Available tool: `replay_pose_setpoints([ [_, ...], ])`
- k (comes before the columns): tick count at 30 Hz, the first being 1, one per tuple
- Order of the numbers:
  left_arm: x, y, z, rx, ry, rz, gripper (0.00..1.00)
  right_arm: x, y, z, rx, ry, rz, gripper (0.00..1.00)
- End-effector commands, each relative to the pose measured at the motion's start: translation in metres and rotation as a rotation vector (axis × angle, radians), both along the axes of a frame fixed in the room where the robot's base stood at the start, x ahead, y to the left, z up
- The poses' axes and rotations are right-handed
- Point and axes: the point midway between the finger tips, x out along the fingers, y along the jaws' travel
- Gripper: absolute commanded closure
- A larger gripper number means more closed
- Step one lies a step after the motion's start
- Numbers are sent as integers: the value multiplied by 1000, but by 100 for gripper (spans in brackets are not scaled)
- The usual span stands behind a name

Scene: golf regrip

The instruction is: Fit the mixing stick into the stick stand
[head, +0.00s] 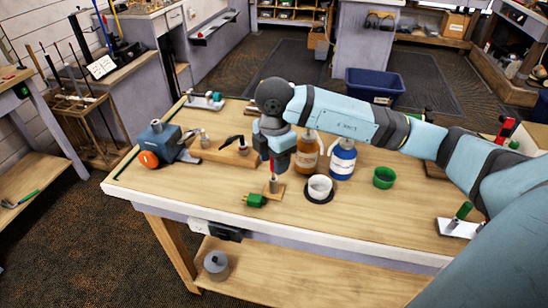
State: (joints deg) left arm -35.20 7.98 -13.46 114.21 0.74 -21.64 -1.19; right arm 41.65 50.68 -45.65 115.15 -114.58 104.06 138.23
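My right arm reaches in from the right, and my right gripper (272,174) points down over the front middle of the workbench. A short, light upright piece (273,185) shows right below its fingertips; it may be the lower end of the mixing stick. Under it is a small flat wooden block (277,196), which looks like the stick stand. The fingers are too small and dark to tell whether they are closed on the stick. I cannot tell whether the stick is in the block or only above it. My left gripper is not in view.
A green item (256,200) lies close left of the block. A green cup (384,178) is farther right. A blue-grey vise (160,142) sits at left.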

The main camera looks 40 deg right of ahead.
Motion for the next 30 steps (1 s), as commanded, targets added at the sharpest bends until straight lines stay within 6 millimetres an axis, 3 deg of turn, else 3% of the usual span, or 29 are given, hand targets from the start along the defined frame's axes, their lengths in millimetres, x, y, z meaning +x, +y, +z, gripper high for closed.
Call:
replay_pose_setpoints([
  [11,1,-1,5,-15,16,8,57,0,0,0,0,0,0,52],
  [14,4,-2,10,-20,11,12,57,1,0,16,0,-4,-1,52],
  [24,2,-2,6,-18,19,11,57,1,0,97,1,-5,0,52],
  [30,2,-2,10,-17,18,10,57,1,-1,129,-2,-3,0,52],
])
